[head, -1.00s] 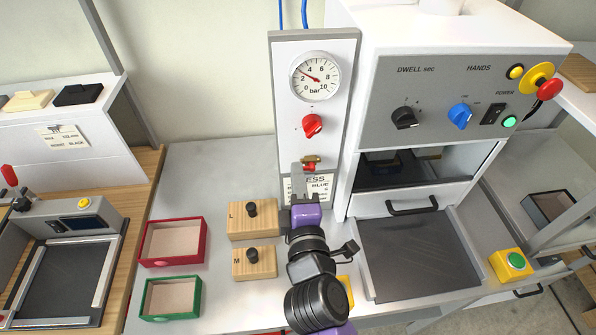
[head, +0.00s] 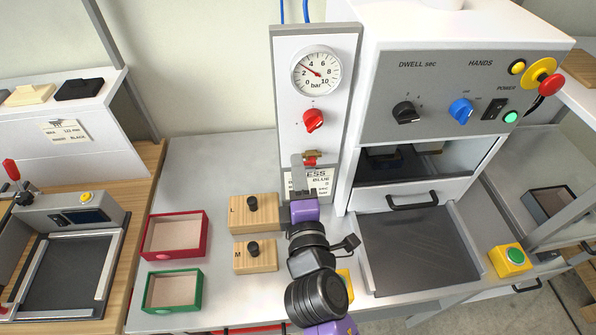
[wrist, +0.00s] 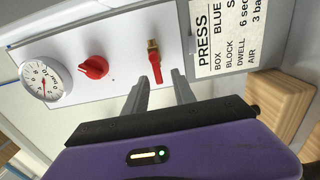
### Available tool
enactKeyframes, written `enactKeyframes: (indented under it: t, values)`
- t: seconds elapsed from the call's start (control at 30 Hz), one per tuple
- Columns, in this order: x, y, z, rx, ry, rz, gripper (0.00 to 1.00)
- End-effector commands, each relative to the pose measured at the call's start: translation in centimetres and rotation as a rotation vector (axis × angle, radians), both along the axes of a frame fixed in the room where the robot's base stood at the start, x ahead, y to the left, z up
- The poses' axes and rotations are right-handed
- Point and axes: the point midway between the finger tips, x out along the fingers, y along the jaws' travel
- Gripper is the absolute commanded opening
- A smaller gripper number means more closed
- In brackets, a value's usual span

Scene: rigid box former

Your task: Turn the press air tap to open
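The press air tap is a brass body with a red lever (wrist: 154,62) on the white panel. In the wrist view the lever points down the picture. In the head view the tap (head: 310,155) shows small, below the red knob. My gripper (wrist: 158,78) is open, with its two grey fingers pointing at the panel. In the wrist view the lever's end appears between the fingertips; I cannot tell whether they touch it. In the head view my gripper (head: 303,160) is just in front of the tap and partly hides the label below.
Above the tap are a red knob (head: 313,120) and a pressure gauge (head: 317,72) reading low. The PRESS label (wrist: 230,40) is below. The press (head: 460,90) stands close on the right. Wooden blocks (head: 253,213) and red (head: 175,237) and green (head: 172,290) trays lie left.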

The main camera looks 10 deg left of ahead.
Motion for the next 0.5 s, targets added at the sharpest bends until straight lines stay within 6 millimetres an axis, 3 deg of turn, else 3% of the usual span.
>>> enactKeyframes:
  t: [0.23,0.5]
  values:
    - [-0.7,-0.2,-0.1,0.001,0.0,0.0,0.32]
    - [-4.8,-1.4,-0.2,0.001,0.0,0.001,0.32]
